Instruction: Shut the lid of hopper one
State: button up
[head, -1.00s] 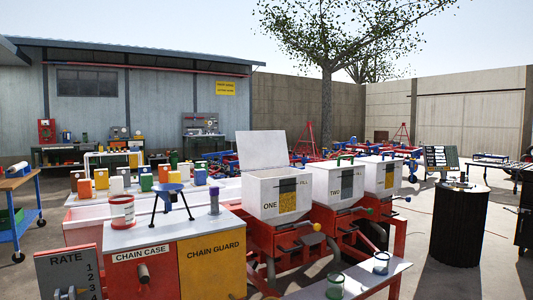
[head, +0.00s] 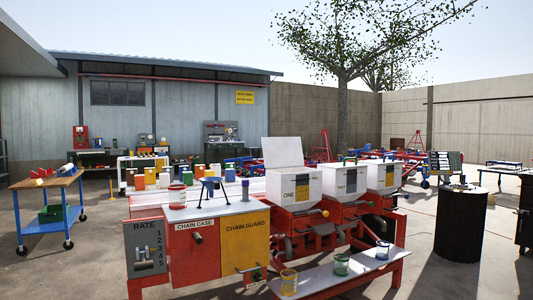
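Hopper one (head: 297,190) is a white box marked ONE with a yellow label, on the red planter frame. Its white lid (head: 282,152) stands raised upright at the hopper's back edge, so the hopper is open. Hopper two (head: 347,183) and a third white hopper (head: 382,177) stand to its right with their lids down. My gripper is not in the head view.
The chain case (head: 194,250) and yellow chain guard (head: 245,243) stand left of hopper one. A wooden-topped blue cart (head: 47,181) stands left. Open concrete floor lies at front left. A black drum (head: 456,225) stands right.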

aim_at(278, 152)
jog(key=u, duration=1.65)
jog(key=i, duration=6.5)
jog(key=z, duration=3.8)
